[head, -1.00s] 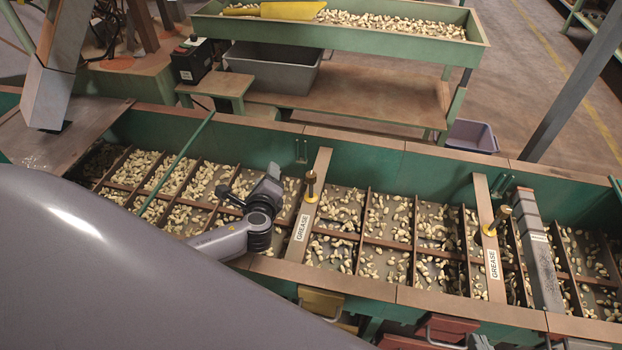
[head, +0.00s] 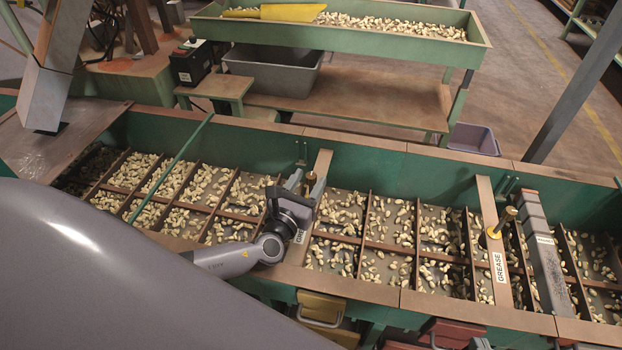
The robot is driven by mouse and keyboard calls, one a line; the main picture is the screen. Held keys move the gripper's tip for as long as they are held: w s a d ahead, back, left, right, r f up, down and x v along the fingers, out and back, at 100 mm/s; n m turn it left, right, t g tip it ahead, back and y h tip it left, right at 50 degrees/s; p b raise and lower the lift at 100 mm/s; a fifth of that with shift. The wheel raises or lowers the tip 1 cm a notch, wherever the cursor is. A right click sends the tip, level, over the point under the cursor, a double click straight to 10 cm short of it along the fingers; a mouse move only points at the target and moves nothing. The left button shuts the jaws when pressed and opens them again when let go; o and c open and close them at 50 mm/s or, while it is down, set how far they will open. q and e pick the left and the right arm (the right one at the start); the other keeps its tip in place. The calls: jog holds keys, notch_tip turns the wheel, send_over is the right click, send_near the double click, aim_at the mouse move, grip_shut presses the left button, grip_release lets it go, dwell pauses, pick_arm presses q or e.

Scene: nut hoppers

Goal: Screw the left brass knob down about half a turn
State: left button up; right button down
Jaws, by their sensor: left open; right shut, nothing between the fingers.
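The left brass knob (head: 311,179) stands on the left crossbar labelled GREASE (head: 322,161). Only its upper part shows. My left gripper (head: 305,184) is at this knob with its fingers open. One finger is left of the knob's top, and the gripper hides the knob's lower part and collar. I cannot tell whether a finger touches it. A second brass knob (head: 503,220) stands upright on the right GREASE bar (head: 498,268), clear of my arm. My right gripper is not in view.
The long green trough (head: 375,161) has brown dividers and several compartments of nuts. A thin green rod (head: 180,160) crosses it on the left. A grey bar (head: 541,250) crosses it right of the second knob. A nut tray (head: 330,32) stands behind.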

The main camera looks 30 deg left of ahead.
pick_arm(q)
jog(key=shift+w, duration=1.05)
